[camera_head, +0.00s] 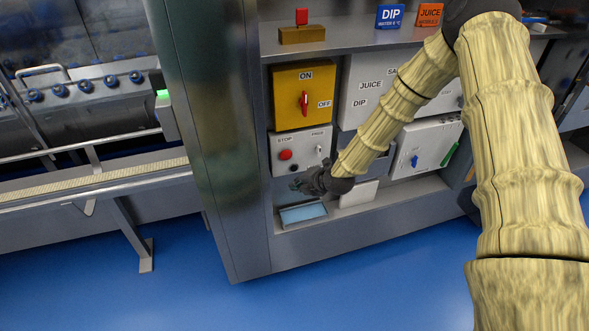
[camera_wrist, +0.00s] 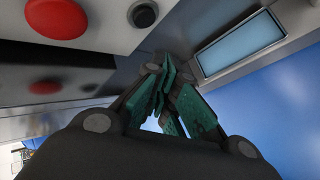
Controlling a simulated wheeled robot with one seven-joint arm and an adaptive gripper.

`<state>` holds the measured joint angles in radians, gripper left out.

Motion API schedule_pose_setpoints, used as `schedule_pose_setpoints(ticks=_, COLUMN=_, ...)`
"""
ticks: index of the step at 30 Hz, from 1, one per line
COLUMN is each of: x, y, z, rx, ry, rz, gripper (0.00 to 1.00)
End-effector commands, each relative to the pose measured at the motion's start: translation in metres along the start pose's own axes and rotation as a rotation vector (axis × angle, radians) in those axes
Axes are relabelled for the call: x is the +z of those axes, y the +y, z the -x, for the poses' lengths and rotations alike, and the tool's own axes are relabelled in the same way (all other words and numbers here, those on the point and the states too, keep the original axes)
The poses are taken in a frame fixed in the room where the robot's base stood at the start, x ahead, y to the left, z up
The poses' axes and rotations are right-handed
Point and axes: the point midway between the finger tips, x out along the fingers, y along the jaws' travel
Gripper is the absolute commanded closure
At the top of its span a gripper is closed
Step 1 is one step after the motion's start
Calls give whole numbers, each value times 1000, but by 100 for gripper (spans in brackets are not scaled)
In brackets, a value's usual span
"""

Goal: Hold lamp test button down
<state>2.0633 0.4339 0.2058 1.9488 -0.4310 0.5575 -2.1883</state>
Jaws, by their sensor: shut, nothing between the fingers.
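The white control box (camera_head: 308,140) carries a red stop button (camera_head: 285,155), a switch under a PROG label and a small black button low on its face. In the wrist view the black button (camera_wrist: 143,14) is at the top, right of the red button (camera_wrist: 56,18). No lamp test label is readable on either. My gripper (camera_head: 298,184) is just below the box's lower edge. In the wrist view its teal-padded fingers (camera_wrist: 165,72) are shut and empty, their tips below the black button in the picture, apparently apart from it.
A tilted blue-grey screen (camera_head: 303,213) sits on the low shelf below my gripper; it also shows in the wrist view (camera_wrist: 240,44). A yellow ON/OFF switch box (camera_head: 288,80) is above the white box. White boxes stand to the right. Blue floor in front is clear.

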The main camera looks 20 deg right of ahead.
Motion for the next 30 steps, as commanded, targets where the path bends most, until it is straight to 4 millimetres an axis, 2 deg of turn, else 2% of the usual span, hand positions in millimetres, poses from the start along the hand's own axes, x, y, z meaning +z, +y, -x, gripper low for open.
schedule_pose_setpoints(ticks=9, x=-10, y=-10, z=15, rx=0, ry=0, rz=1, gripper=100)
schedule_pose_setpoints(ticks=25, x=-12, y=-12, z=16, rx=-1, ry=0, rz=-2, gripper=100)
schedule_pose_setpoints(ticks=28, x=-18, y=-19, z=16, rx=-14, ry=6, rz=-35, gripper=100)
schedule_pose_setpoints(ticks=30, x=-28, y=-31, z=16, rx=-36, ry=14, rz=-95, gripper=100)
